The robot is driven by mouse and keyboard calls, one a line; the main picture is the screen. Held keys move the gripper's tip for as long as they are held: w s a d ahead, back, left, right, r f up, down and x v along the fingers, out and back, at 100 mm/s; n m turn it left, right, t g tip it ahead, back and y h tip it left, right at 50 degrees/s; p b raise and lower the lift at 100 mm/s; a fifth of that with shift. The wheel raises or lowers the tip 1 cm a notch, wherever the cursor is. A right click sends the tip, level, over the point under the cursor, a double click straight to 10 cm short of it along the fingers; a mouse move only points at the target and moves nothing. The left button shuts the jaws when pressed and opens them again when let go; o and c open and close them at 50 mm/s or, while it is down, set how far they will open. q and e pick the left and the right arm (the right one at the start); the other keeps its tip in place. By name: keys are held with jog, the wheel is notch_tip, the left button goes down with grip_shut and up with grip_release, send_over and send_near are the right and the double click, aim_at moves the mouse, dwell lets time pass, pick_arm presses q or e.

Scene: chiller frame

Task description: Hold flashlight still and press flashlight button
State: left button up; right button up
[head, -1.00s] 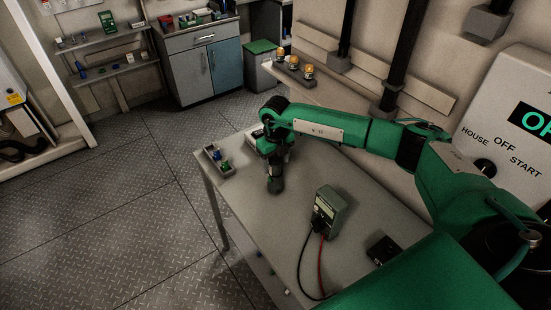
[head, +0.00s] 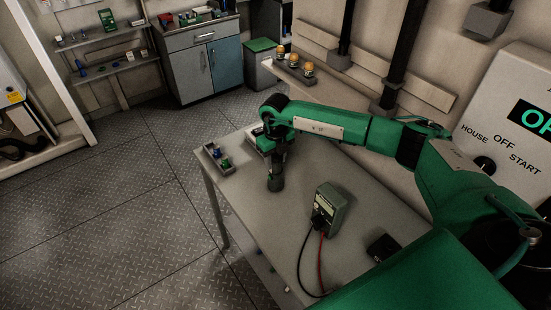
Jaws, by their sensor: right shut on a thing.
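The flashlight (head: 276,180) is a dark, roughly upright cylinder with its wider end down at the grey table top (head: 250,208). My right gripper (head: 278,158) is above the table's far part, pointing down, and is shut on the flashlight's upper part. The fingers and the flashlight are both dark and small here, so the exact grip is hard to see. The flashlight's button cannot be made out. My left gripper is not in view.
A small tray (head: 213,163) with blue and green items lies at the table's far left corner. A multimeter (head: 328,206) with red and black leads stands in the middle. A black box (head: 384,249) lies to the right. Amber lamps (head: 294,60) sit on a wall ledge.

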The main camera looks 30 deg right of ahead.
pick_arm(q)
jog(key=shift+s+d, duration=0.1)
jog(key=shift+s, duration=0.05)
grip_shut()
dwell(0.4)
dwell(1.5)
